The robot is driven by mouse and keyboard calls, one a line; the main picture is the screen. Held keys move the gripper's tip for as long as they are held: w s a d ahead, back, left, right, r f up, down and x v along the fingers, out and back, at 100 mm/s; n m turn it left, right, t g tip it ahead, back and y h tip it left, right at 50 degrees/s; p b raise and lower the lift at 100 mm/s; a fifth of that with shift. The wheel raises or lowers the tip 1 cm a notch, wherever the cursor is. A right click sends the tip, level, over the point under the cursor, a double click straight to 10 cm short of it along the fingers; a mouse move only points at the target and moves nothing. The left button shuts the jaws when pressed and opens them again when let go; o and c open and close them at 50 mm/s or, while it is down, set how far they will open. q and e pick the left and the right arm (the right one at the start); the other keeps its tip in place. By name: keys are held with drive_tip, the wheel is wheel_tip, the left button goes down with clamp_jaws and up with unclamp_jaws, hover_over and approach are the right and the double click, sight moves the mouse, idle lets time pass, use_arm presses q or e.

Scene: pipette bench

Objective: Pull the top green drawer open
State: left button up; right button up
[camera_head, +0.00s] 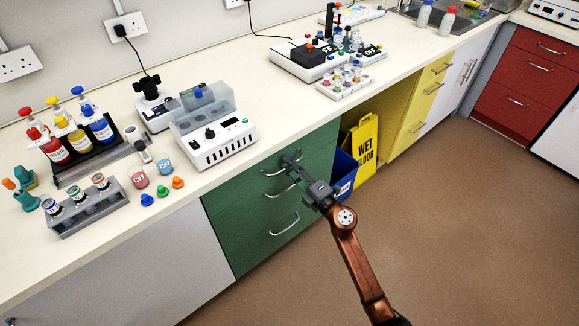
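The green drawer unit (238,222) is set under the bench, with silver handles one above the other. The top green drawer (247,176) looks flush with the front. Its curved handle (271,174) shows to the left of my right gripper. My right gripper (290,160) is at the right end of this top handle, its fingers overlapping it in the picture. I cannot tell whether the fingers are closed on it. A lower handle (284,225) is in clear view. My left gripper is not in view.
A blue bin (346,168) and a yellow wet floor sign (362,148) stand just right of the drawers. A white device (215,140) sits on the bench above. The brown floor (460,220) in front is clear.

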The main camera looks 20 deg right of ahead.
drive_tip(key=shift+c, duration=0.4)
clamp_jaws()
